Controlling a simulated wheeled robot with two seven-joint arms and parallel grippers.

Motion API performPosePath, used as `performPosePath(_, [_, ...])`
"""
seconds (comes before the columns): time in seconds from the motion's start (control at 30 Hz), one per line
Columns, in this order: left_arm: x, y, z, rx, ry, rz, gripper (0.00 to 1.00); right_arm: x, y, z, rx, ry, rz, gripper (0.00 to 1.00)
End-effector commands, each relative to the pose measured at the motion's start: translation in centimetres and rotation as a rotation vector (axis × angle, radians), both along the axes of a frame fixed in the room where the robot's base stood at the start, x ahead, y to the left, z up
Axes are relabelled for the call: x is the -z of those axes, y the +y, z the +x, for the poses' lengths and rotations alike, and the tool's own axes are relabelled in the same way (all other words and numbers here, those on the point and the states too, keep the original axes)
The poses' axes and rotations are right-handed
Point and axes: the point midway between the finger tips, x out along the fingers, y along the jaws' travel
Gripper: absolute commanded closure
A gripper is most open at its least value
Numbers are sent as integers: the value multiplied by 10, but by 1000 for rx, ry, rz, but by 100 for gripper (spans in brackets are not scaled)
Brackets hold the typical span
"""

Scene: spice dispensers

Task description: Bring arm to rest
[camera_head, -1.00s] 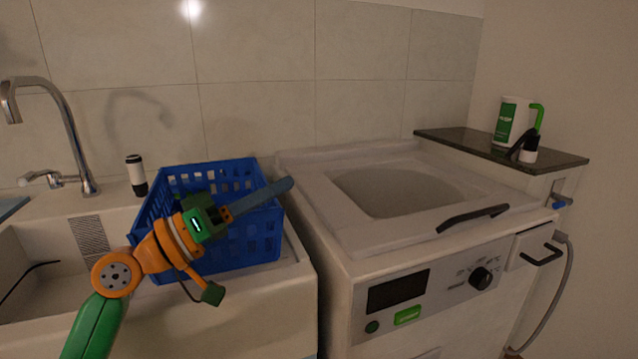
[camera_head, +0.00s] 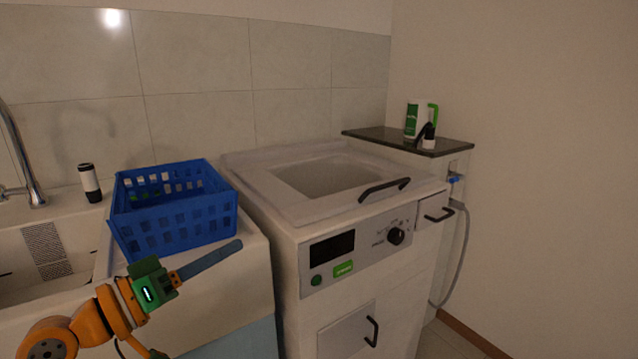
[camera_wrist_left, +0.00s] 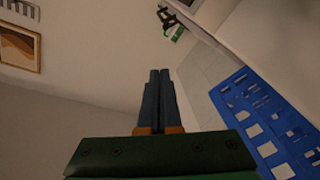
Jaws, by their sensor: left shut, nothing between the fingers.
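My left arm, orange and green, comes in at the lower left of the head view. Its left gripper (camera_head: 238,243) has long blue-grey fingers pointing right, just in front of and below the blue basket (camera_head: 170,233). The fingers lie together, shut and empty. The left wrist view also shows the closed fingers of the left gripper (camera_wrist_left: 159,75), with the blue basket (camera_wrist_left: 262,130) off to the right and apart from them. My right gripper is not in view.
A sink with a metal faucet (camera_head: 18,150) and a black-and-white dispenser (camera_head: 90,183) stand at the left. A white washing machine (camera_head: 240,165) is right of the basket. A dark shelf (camera_head: 380,138) holds a green-and-white container (camera_head: 412,121) and a dark-topped bottle (camera_head: 429,142).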

Motion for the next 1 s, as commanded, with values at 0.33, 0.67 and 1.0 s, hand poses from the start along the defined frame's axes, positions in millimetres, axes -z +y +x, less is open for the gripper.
performPosePath(0.33, [148, -28, -24, -19, 204, 333, 100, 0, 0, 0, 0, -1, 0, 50])
performPosePath(0.67, [313, -19, -131, -60, 555, 795, 100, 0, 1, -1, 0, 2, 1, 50])
performPosePath(1.0, [380, 26, -249, -117, 921, 1108, 100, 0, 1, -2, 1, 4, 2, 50])
